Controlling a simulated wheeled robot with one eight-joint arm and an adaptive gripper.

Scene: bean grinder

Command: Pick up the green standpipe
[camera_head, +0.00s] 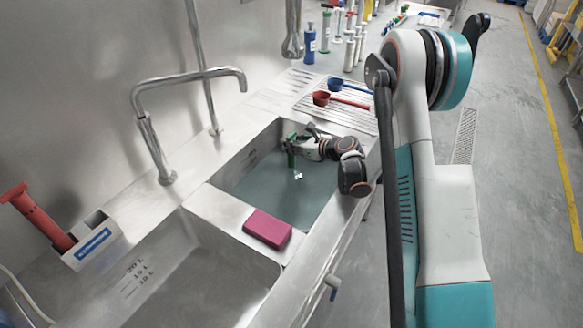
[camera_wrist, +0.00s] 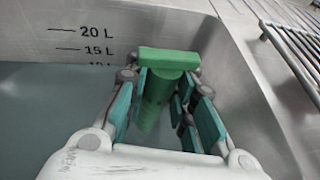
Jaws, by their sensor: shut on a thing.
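The green standpipe (camera_head: 291,152) stands in the far sink basin, which holds bluish water. It also shows in the wrist view (camera_wrist: 158,92) as a green tube with a wide crosspiece on top. My gripper (camera_head: 297,143) reaches in from the right and is shut on the standpipe. In the wrist view the teal pads of my gripper (camera_wrist: 158,98) lie on both sides of the tube, below the crosspiece. The lower end of the standpipe is hidden.
The basin's wall with litre marks (camera_wrist: 85,45) is close to the standpipe. A pink sponge (camera_head: 267,228) lies on the divider before the near basin (camera_head: 190,275). A wire rack (camera_head: 340,110) holds red and blue scoops. A tap (camera_head: 185,80) stands at left.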

